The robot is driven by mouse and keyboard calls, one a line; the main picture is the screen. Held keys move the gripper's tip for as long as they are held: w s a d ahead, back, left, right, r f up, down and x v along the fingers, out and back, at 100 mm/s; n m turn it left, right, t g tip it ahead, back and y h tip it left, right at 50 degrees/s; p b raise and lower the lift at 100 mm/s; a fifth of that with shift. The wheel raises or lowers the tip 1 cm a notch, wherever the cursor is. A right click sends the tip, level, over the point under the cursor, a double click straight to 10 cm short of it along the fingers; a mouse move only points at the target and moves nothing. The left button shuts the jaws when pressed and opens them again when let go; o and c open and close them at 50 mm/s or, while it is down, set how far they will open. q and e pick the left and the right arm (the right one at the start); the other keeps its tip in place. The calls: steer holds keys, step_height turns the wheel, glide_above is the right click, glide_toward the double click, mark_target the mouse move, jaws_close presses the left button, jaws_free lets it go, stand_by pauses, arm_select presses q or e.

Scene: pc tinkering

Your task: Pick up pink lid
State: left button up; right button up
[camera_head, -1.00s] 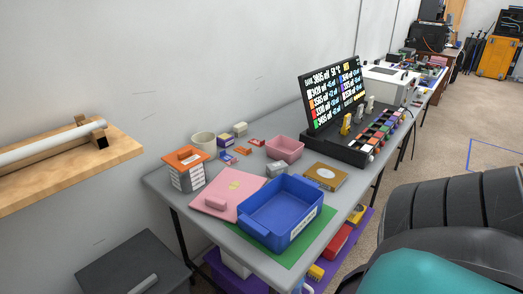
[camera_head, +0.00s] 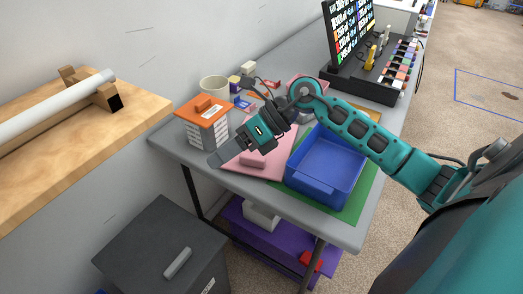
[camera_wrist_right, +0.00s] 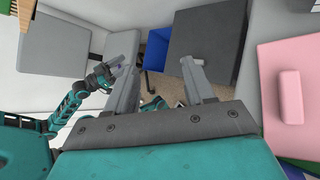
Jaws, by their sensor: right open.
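The pink lid (camera_head: 272,166) lies flat on the grey table, with a pink block handle (camera_head: 252,160) on top. It also shows at the right of the right wrist view (camera_wrist_right: 285,58), with its handle (camera_wrist_right: 291,97) in full sight. My right gripper (camera_head: 217,159) is open and empty, beside the lid's left edge in the head view, and the arm hides the lid's far part. In the wrist view its two fingers (camera_wrist_right: 158,72) are spread, with the lid outside them to the right. My left gripper (camera_wrist_right: 112,70) shows small in the wrist view; its jaws are unclear.
A blue bin (camera_head: 328,168) stands right of the lid on a green mat (camera_head: 370,190). An orange-topped box (camera_head: 203,125) stands to the left, close to the gripper. A white cup (camera_head: 214,88) is behind. A dark cabinet (camera_head: 160,245) stands below left.

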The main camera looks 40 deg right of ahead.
steer(key=w+d+n+h, duration=0.2)
steer(key=d+h, duration=0.6)
steer(key=d, duration=0.5)
steer(key=b, duration=0.1)
glide_above(254, 157)
steer(key=s+d, duration=0.1)
steer(key=d, duration=0.1)
step_height(254, 157, down, 6)
steer(key=shift+a+r, duration=0.1)
steer(key=shift+r, duration=0.05)
steer(key=shift+s+b+x, duration=0.2)
steer(key=shift+x, duration=1.2)
steer(key=shift+s+b+x, duration=0.15)
steer(key=shift+s+x, duration=0.1)
steer(key=shift+x, duration=1.1)
steer(key=shift+a, duration=0.2)
jaws_close()
steer(key=shift+m, duration=0.3)
